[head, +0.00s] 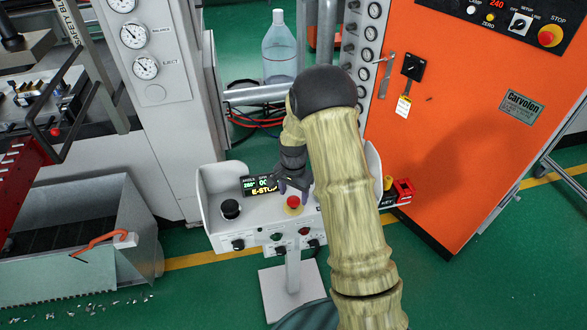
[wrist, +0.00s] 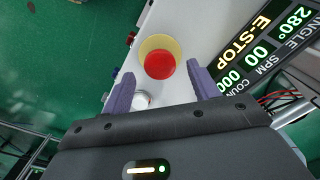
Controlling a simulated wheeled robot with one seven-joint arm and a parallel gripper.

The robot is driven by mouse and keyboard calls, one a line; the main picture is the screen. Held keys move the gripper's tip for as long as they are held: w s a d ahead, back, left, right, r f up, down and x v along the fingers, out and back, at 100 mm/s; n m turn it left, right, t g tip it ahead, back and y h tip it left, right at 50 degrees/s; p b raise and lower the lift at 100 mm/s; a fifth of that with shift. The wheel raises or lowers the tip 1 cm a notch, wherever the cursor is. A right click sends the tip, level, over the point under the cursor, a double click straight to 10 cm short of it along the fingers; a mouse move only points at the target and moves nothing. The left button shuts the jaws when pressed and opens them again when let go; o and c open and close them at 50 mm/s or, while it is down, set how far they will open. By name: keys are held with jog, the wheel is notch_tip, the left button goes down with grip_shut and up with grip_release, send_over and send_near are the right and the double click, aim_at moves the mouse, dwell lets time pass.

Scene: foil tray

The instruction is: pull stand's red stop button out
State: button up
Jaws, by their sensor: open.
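The stand (head: 228,234) is a white control box on a post, with a lit display (head: 258,186) reading E-STOP. Its red stop button (head: 293,202) sits on a yellow collar on the top face, right of the display. In the wrist view the red button (wrist: 159,65) shows on its yellow ring (wrist: 145,47), a little beyond the fingertips. My gripper (head: 291,190) is above the box, just behind the button in the head view. In the wrist view my gripper (wrist: 160,80) is open, with purple fingers apart and nothing between the tips. I cannot tell the button's height from these frames.
A black knob (head: 230,209) stands at the stand's left, and small knobs line its front. An orange cabinet (head: 465,120) with another red stop button (head: 550,36) is at the right. A grey bin (head: 80,262) is at the left. A clear bottle (head: 279,48) stands behind.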

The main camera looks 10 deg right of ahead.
aim_at(294, 200)
notch_tip(294, 200, up, 16)
jog(key=b, duration=0.1)
jog(key=shift+f+b, duration=0.2)
jog(key=shift+b, duration=0.1)
dwell(0.3)
jog(key=s+n+t, duration=0.2)
jog(key=s+n, duration=0.7)
jog(key=s, duration=1.2)
jog(key=shift+s+f+t, duration=0.2)
jog(key=shift+s+t, duration=0.05)
jog(key=shift+t, duration=0.05)
dwell(1.5)
